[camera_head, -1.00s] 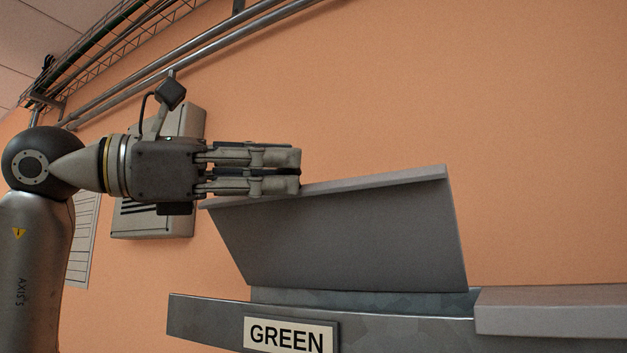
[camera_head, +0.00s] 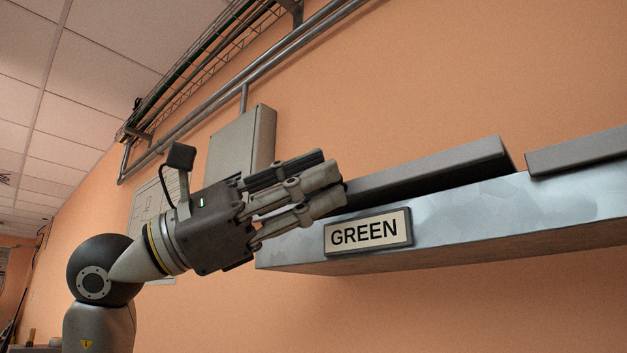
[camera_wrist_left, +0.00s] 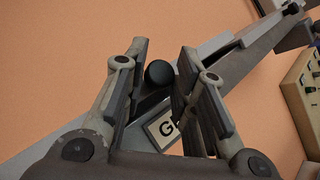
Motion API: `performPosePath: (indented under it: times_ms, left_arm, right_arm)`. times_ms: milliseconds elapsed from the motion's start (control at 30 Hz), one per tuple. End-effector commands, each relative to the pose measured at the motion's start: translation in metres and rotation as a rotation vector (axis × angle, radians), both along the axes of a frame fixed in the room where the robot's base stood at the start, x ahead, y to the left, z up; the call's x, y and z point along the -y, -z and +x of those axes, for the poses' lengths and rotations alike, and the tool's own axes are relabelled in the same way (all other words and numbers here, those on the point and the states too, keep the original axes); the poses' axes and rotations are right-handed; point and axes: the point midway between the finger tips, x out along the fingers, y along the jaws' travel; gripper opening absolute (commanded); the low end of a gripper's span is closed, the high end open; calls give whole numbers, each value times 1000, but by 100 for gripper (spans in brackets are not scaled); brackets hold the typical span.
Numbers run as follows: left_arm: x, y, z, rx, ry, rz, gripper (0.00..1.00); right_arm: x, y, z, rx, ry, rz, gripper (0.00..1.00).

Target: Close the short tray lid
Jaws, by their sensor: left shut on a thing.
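The short tray lid (camera_head: 440,170) is a grey panel in the head view. It lies low over the metal tray (camera_head: 470,213), tilted, with a dark gap under its front edge. The tray's front carries a GREEN label (camera_head: 367,233); part of the label, with a G, shows in the wrist view (camera_wrist_left: 163,129). My left gripper (camera_head: 338,188) is at the lid's left end, shut on the lid. Its fingers hide that end. In the wrist view a dark round thing (camera_wrist_left: 160,73) shows between the fingers; I cannot tell what it is. My right gripper is not in view.
Another grey panel (camera_head: 580,150) lies along the tray to the right of the lid. A grey wall box (camera_head: 240,145), pipes and a cable tray are on the orange wall behind. In the wrist view a beige box with dark knobs (camera_wrist_left: 303,85) is at the right edge.

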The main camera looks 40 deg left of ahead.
Motion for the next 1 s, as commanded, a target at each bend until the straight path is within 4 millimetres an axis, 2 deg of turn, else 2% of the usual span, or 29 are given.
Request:
performPosePath:
  times_ms: [33,100,600,633,767,1000]
  left_arm:
    - [2,9,4,-20,2,5,0]
    - [2,11,4,-21,1,5,0]
    - [2,14,5,-26,3,6,0]
    - [2,14,5,-26,3,6,27]
    - [2,14,6,-24,1,5,44]
    - [1,12,5,-20,-1,3,46]
  right_arm:
    - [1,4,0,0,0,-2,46]
    - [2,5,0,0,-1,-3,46]
    - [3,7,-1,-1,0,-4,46]
    - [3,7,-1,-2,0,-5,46]
    - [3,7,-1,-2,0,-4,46]
    - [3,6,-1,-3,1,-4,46]
